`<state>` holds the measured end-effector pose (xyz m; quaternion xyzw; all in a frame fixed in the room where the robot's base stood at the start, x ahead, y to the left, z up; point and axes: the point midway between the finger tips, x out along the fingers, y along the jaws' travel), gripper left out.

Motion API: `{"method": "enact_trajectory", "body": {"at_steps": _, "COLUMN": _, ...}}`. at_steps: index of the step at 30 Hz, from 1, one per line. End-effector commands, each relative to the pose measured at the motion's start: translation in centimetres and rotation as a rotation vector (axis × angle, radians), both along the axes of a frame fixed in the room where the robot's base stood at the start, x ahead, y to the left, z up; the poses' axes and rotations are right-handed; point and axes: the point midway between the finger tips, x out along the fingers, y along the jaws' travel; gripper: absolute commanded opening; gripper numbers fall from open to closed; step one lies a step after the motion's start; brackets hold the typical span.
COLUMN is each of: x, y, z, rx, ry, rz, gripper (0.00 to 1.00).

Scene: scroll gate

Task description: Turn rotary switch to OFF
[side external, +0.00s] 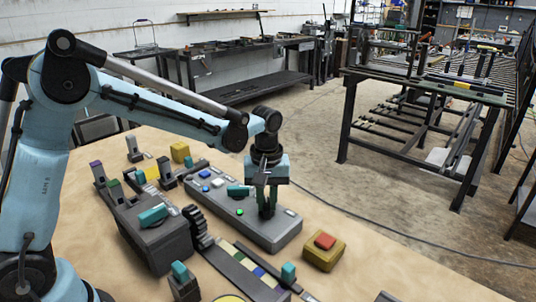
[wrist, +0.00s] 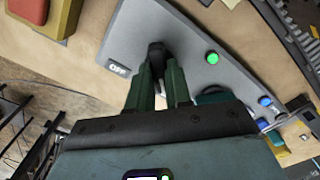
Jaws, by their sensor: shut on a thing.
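A grey control panel (side external: 262,232) lies on the wooden table and fills the middle of the wrist view (wrist: 190,40). Its black rotary switch knob (wrist: 156,52) stands near one end, beside a label reading OFF (wrist: 118,68). My gripper (wrist: 158,72) is shut on the knob, with one green finger on each side of it. In the side view my gripper (side external: 267,209) points down at the right part of the panel, and its fingers hide the knob there. The knob's pointing direction cannot be told.
A lit green button (side external: 240,211), a teal handle (side external: 238,190) and a blue button (side external: 204,174) are on the same panel. A yellow box with a red button (side external: 325,241) stands right of it. A dark block with a teal handle (side external: 153,216) stands left. Bare table lies at the front right.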

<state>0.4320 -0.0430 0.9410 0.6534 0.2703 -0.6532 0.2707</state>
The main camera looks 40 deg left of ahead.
Motion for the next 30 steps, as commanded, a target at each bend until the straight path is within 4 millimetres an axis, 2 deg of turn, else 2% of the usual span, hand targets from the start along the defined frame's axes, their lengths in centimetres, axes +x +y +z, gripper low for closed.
{"method": "enact_trajectory", "body": {"at_steps": 7, "x": -0.01, "y": 0.01, "z": 0.03, "rx": 0.001, "ry": 0.001, "rz": -0.029, "gripper": 0.00}}
{"method": "enact_trajectory", "body": {"at_steps": 13, "x": 0.00, "y": 0.01, "z": 0.02, "rx": 0.001, "ry": 0.001, "rz": -0.125, "gripper": 0.00}}
{"method": "enact_trajectory", "body": {"at_steps": 30, "x": 0.02, "y": 0.02, "z": 0.02, "rx": 0.000, "ry": 0.001, "rz": -0.640, "gripper": 0.00}}
